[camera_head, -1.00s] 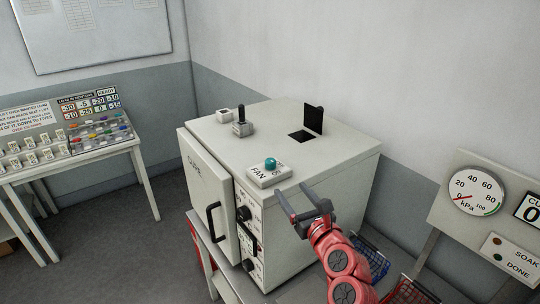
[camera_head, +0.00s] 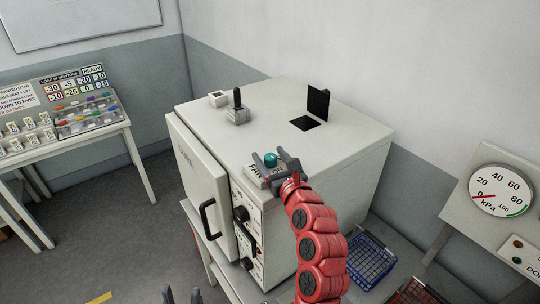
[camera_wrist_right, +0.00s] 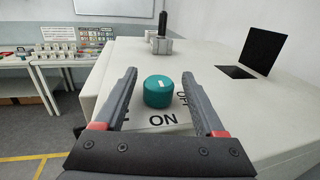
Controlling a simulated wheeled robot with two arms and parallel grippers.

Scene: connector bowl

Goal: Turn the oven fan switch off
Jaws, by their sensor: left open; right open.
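The oven fan switch is a teal round knob (camera_head: 271,159) on a white plate marked FAN (camera_head: 253,172), on top of the oven (camera_head: 345,150). In the right wrist view the knob (camera_wrist_right: 158,93) stands between the fingers of my right gripper (camera_wrist_right: 162,78). ON is printed on the near side of the plate and OFF to the right. A small white mark shows on the knob's top; its exact pointing is hard to tell. My right gripper (camera_head: 270,155) is open, with no clear contact. My left gripper (camera_head: 182,296) shows only its open fingertips at the bottom edge.
A grey box with a black lever (camera_head: 237,107) and a dark square opening with a raised black flap (camera_head: 318,102) are on the oven top. The oven door (camera_head: 196,175) is at the left front. Wire baskets (camera_head: 370,262) and a gauge panel (camera_head: 500,190) are to the right.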

